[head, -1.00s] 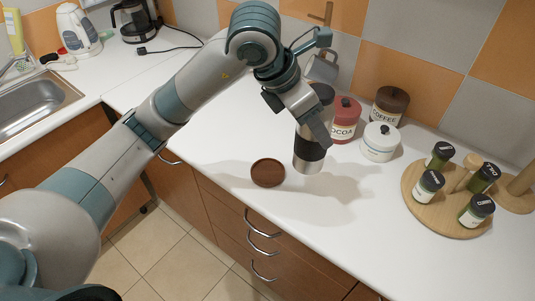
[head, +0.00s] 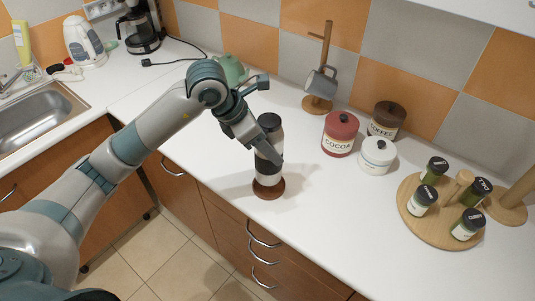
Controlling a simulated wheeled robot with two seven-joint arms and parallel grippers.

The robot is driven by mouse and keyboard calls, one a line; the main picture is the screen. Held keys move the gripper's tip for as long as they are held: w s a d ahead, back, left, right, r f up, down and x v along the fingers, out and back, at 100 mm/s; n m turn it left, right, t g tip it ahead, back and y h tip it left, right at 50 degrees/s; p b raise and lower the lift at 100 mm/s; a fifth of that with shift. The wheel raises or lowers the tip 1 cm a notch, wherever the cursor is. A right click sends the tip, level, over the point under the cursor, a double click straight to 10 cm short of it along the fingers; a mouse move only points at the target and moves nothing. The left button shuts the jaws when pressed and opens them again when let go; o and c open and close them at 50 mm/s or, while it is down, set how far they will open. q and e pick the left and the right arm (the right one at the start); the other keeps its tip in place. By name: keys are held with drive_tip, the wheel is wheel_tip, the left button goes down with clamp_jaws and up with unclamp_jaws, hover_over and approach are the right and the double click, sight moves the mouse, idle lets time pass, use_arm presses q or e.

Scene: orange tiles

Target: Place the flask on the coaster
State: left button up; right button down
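The flask (head: 268,172) is a steel cylinder with a dark band and a black lid. It is upright at the coaster (head: 269,190), a round brown wooden disc on the white worktop. The flask's base hides most of the coaster; whether it touches it or hovers just above, I cannot tell. My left gripper (head: 272,152) is at the flask's side, around its upper body, and appears shut on it. Part of the flask is hidden behind the fingers. My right gripper is not in view.
A red cocoa jar (head: 340,134), white jar (head: 377,156) and brown coffee jar (head: 386,118) stand right of the flask. A mug (head: 321,82) hangs on a wooden stand behind. A green teapot (head: 231,70) is behind my arm. A round spice rack (head: 436,229) is at right. The front worktop is clear.

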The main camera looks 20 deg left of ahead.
use_arm(q)
drive_tip(key=shift+f+p, duration=0.95)
drive_tip(key=shift+f, duration=1.1)
drive_tip(key=o, duration=1.3)
drive_tip(key=shift+o, duration=0.2)
